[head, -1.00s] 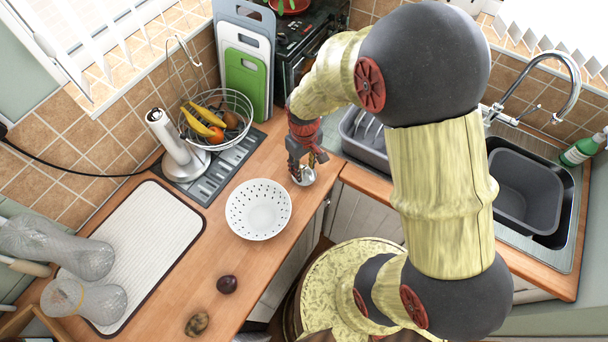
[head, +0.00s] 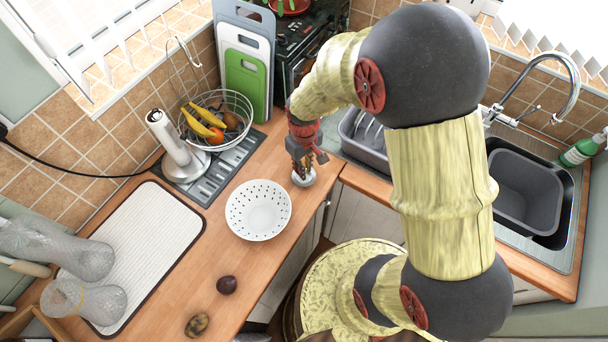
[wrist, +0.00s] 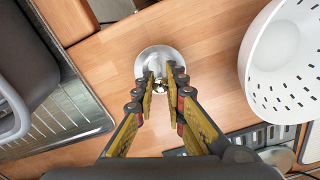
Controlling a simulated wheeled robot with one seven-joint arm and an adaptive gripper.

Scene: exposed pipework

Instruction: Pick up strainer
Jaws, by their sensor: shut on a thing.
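The strainer (head: 304,181) is a small round silver piece on the wooden counter, right of the white bowl, close to the counter's front edge. In the wrist view it is a shiny disc (wrist: 153,56) with a small knob in its middle. My gripper (head: 303,170) points down over it. The wrist view shows my gripper's two fingertips (wrist: 162,76) closed on the strainer's knob, which they partly hide. The strainer looks to be at counter level; I cannot tell whether it is off the surface.
A white perforated bowl (head: 258,210) stands left of my gripper. A grey dish rack (head: 363,150) stands close on the right. Behind are a wire fruit basket (head: 232,133) and a green cutting board (head: 246,84).

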